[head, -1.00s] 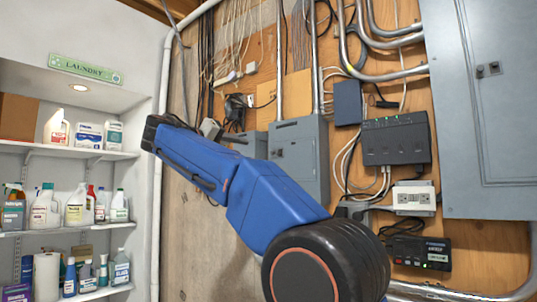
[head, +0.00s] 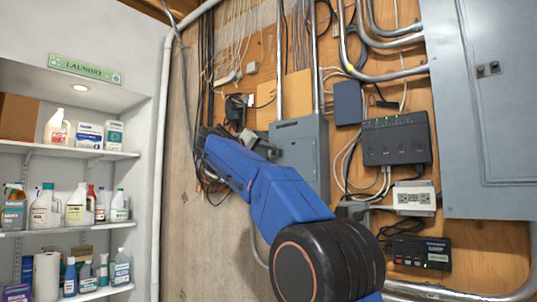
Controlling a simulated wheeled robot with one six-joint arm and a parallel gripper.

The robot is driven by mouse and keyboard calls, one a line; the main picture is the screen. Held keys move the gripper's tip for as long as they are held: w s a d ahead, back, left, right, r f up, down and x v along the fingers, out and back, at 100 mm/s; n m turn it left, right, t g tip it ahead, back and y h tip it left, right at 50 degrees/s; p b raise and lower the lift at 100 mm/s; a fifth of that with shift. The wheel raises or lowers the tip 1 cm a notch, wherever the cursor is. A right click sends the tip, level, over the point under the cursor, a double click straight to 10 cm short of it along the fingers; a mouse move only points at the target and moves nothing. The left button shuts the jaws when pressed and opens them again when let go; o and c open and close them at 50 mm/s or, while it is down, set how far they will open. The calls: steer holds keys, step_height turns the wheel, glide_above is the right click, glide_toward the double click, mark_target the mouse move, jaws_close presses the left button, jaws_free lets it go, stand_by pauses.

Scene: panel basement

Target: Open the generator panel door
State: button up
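A small grey metal panel box (head: 312,150) hangs on the plywood wall in the middle of the head view, and its front looks closed. A large grey panel (head: 487,110) with a small dark latch fills the right side; its door also looks closed. I cannot tell from any label which one is the generator panel. My gripper (head: 262,145) is at the left edge of the small box, beyond my blue arm. It is small and partly hidden by the arm. I cannot tell whether it touches the box or whether its fingers are apart.
A black device (head: 396,140), an outlet box (head: 414,198) and a lower black unit (head: 418,252) are mounted right of the small box. Cables and metal conduits run around them. Shelves (head: 60,232) with bottles stand at the left.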

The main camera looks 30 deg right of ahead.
steer(key=shift+w+d, duration=0.2)
steer(key=shift+d, duration=0.3)
jaws_close()
steer(key=shift+s+a, duration=0.1)
